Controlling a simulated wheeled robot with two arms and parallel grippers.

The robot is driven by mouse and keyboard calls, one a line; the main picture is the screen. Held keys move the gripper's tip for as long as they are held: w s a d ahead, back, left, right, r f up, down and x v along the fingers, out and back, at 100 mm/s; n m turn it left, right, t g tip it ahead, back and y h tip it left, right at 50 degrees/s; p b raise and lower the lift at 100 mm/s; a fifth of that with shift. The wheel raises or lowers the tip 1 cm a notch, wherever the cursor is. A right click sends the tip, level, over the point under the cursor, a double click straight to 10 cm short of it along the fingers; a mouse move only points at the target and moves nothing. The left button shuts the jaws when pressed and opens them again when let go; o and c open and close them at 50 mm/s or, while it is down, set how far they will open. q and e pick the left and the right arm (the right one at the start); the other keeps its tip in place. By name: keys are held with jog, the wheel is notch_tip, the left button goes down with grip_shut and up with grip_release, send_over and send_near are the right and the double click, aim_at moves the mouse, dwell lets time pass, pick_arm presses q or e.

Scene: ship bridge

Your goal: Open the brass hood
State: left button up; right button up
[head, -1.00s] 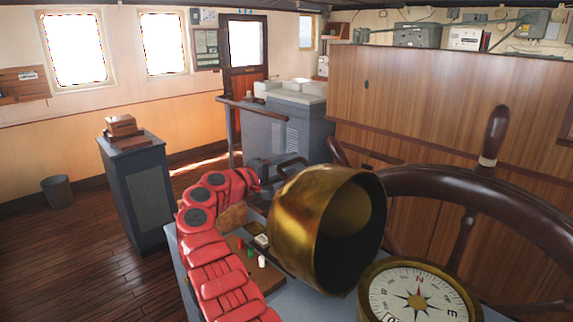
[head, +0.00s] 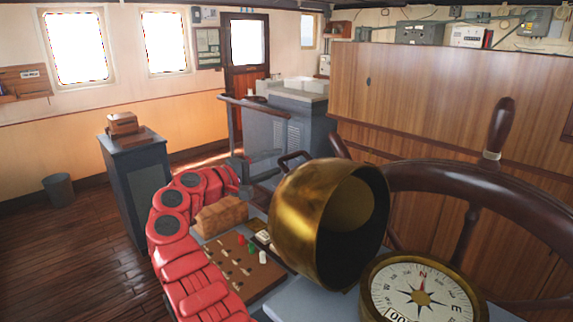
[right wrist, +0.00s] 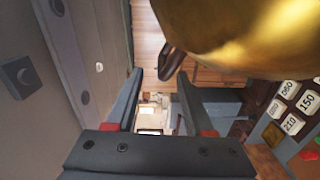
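The brass hood (head: 300,215) is tipped back to the left of the compass (head: 422,297), its dark round mouth facing right. The compass face with its star and letters is uncovered. In the right wrist view the hood (right wrist: 245,35) fills the top right. My right gripper (head: 256,163) is behind and left of the hood, at the end of the red arm. The right wrist view shows its two fingers (right wrist: 161,78) apart with nothing held between them, and the hood beyond and to their right. My left gripper is out of view.
A dark wooden wheel (head: 440,178) stands right of and behind the hood. A brown board (head: 232,262) with small pegs and a wooden block (head: 221,215) lie left of the hood. A grey cabinet (head: 140,190) stands further left.

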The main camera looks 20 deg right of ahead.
jog(key=b+v, duration=0.2)
jog(key=v, duration=0.9)
jog(key=shift+s+a+b, duration=0.15)
jog(key=shift+a+b, duration=0.1)
jog(key=shift+b, duration=0.15)
